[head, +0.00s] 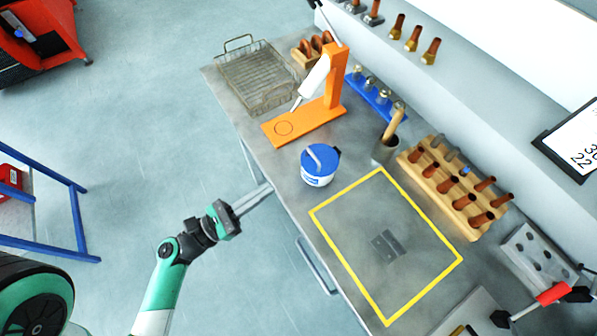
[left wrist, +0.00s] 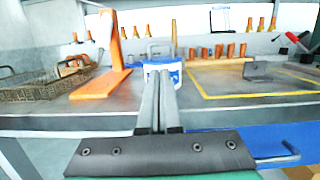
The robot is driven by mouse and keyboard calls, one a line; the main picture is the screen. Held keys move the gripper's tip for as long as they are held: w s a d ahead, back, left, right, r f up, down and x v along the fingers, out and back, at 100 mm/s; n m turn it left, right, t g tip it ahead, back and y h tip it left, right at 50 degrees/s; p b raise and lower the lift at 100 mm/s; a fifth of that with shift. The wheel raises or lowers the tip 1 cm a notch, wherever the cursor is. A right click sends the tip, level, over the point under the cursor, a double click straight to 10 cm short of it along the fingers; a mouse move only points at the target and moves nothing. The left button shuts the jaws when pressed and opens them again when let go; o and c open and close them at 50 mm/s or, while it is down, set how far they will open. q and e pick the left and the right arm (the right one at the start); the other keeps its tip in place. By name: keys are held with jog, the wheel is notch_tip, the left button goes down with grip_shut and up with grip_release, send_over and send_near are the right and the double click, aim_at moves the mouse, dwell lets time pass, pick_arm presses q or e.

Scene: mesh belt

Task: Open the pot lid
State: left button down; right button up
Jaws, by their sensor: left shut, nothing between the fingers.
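A small white pot (head: 318,181) with a blue lid (head: 329,155) stands upright on the grey bench, just outside the yellow-taped square. A grey bent handle (head: 314,157) rises from the lid, which sits on the pot. My left gripper (head: 270,187) is shut and empty, in front of the bench's front edge and apart from the pot. In the left wrist view its closed fingers (left wrist: 163,76) point toward the pot (left wrist: 176,72) and hide part of it. The handle (left wrist: 152,46) shows above the fingers. My right gripper is not in view.
An orange stand (head: 332,92) and a wire basket (head: 257,97) are behind the pot.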

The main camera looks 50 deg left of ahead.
pick_arm(q)
jog(key=p, duration=0.1)
send_near(320, 155)
jog(key=w+r, duration=0.3)
jog(key=shift+w+d+r, duration=0.15)
jog(key=shift+w+d, duration=0.2)
jog(key=shift+d, duration=0.05)
